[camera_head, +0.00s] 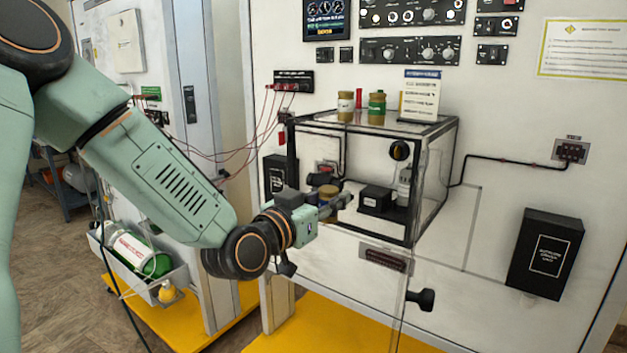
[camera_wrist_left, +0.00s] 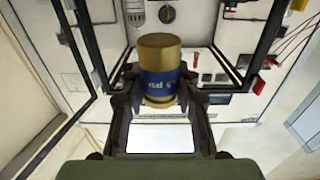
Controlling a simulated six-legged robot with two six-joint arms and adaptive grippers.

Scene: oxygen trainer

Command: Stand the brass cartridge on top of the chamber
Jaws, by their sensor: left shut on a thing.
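The brass cartridge (camera_wrist_left: 160,52) has a blue band and sits upright between the fingers of my left gripper (camera_wrist_left: 160,88) in the wrist view. In the head view the cartridge (camera_head: 328,191) is partly hidden by my left gripper (camera_head: 335,200), which is shut on it at the open front of the chamber. The chamber (camera_head: 437,185) is a clear box with a dark frame, fixed to the white panel. Its top (camera_head: 410,126) carries a white-banded canister (camera_head: 346,107), a green-banded canister (camera_head: 377,108) and a small red item. My right gripper is not in view.
A sign (camera_head: 420,95) stands at the chamber top's right side. A clear door with a black handle (camera_head: 421,299) hangs open at the front. A black box (camera_head: 375,199) and a pale cylinder (camera_head: 404,186) are inside the chamber. Red wires (camera_head: 262,140) run to its left.

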